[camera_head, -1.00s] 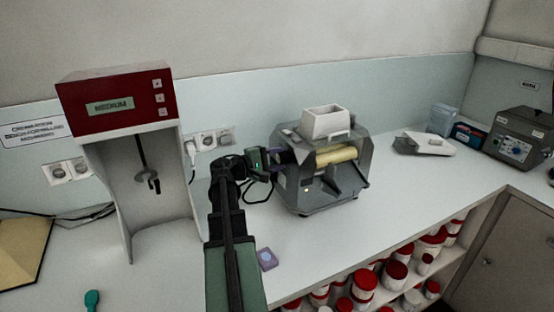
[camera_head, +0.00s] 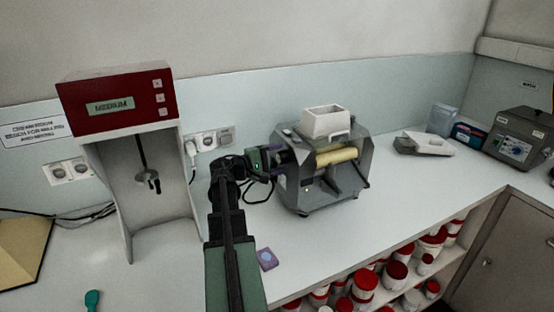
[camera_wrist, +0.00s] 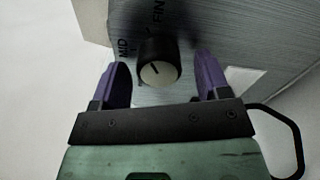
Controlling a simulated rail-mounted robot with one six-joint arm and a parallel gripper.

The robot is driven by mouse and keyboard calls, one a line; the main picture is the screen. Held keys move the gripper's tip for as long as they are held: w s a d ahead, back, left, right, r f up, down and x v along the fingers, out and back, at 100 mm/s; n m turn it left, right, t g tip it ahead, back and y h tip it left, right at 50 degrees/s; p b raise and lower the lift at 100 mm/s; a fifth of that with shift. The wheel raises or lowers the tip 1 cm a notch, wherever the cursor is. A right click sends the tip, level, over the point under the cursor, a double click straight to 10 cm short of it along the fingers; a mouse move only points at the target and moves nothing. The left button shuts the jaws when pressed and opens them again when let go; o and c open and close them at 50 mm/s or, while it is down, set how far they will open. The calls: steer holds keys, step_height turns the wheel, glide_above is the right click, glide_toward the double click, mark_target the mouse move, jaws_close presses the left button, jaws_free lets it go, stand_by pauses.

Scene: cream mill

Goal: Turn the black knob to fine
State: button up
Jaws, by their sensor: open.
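The black knob (camera_wrist: 160,62) is on the brushed grey side panel of the mill (camera_head: 300,185). In the wrist view its pale end face carries a short dark line that seems to point up and left. The label MID (camera_wrist: 124,47) is left of the knob and a partly cut-off label, FIN (camera_wrist: 158,14), is above it. My gripper (camera_wrist: 162,68) is open, with one purple finger on each side of the knob and a visible gap on both sides. In the head view my gripper (camera_head: 279,160) is at the mill's left side, hiding the knob.
A red-topped stand mixer (camera_head: 125,105) stands left of my arm. Wall sockets (camera_head: 209,141) and a cable are behind it. A small purple sponge-like block (camera_head: 266,259) lies near the counter's front edge. Red-lidded jars (camera_head: 364,280) fill the shelf below.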

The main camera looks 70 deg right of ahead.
steer(key=v, duration=1)
steer(key=shift+w+a, duration=0.25)
steer(key=shift+d, duration=0.1)
